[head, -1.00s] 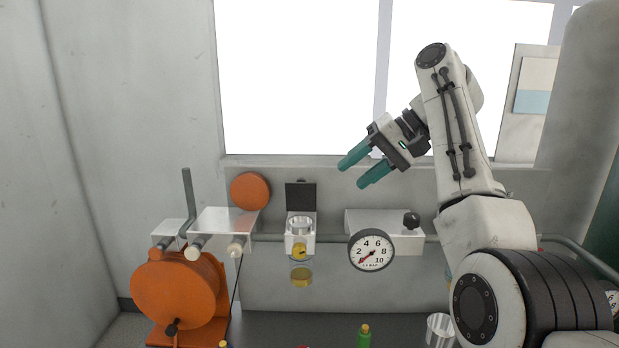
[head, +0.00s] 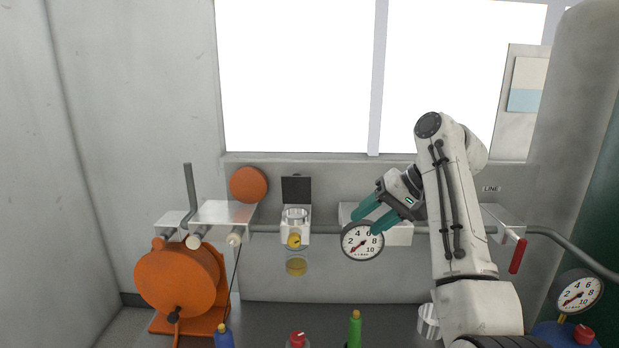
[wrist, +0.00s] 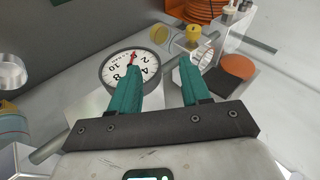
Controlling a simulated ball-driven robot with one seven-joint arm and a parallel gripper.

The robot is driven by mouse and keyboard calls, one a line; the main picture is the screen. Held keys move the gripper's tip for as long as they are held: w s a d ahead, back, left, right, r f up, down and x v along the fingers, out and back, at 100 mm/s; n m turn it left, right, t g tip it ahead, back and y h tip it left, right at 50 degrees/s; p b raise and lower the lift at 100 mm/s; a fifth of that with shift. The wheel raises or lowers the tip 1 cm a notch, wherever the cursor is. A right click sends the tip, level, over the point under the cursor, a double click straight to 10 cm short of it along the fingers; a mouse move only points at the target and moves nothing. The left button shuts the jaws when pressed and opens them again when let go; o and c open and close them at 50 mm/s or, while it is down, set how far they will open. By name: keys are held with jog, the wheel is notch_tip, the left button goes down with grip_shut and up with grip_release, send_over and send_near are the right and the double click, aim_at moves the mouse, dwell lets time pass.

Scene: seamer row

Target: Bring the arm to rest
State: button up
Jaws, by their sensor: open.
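My gripper (head: 369,218) has two teal fingers. It is open and empty, and points left and downward in front of the wall in the head view. Its fingers show spread apart in the wrist view (wrist: 164,75). A round white pressure gauge (head: 362,241) sits just below the fingers in the head view, partly overlapped by them. The gauge also shows beyond the left finger in the wrist view (wrist: 119,71). I cannot tell whether any finger touches it. My arm is bent, with its elbow high.
A horizontal pipe (head: 545,233) with a red-handled valve (head: 517,256) runs along the wall. An orange reel (head: 178,290) stands at left, beside a cup unit (head: 296,228). Blue, red-capped and green bottles (head: 354,330) stand on the counter. A second gauge (head: 579,292) is at right.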

jog(key=s+d+f+h, duration=0.1)
jog(key=s+d+f, duration=0.3)
jog(key=f, duration=0.5)
jog(key=s+d+f+t+h, duration=0.1)
jog(key=s+f+h, duration=0.1)
jog(key=s+f, duration=0.5)
jog(key=s+d+f+h, duration=0.1)
jog(key=s+d+f, duration=0.25)
jog(key=f, duration=0.65)
jog(key=s+d+f+g+h, duration=0.1)
jog(key=s+d+f, duration=0.1)
jog(key=s, duration=1)
jog(key=s+d+f+g+h, duration=0.1)
jog(key=s+f, duration=0.4)
jog(key=s, duration=0.7)
jog(key=s+d+f+g+h, duration=0.1)
jog(key=s+d+f+h, duration=0.1)
jog(key=s, duration=1)
notch_tip(320, 180, down, 2)
jog(key=shift+s+d+f+m, duration=0.25)
jog(key=shift+d+m, duration=0.15)
jog(key=shift+d, duration=0.15)
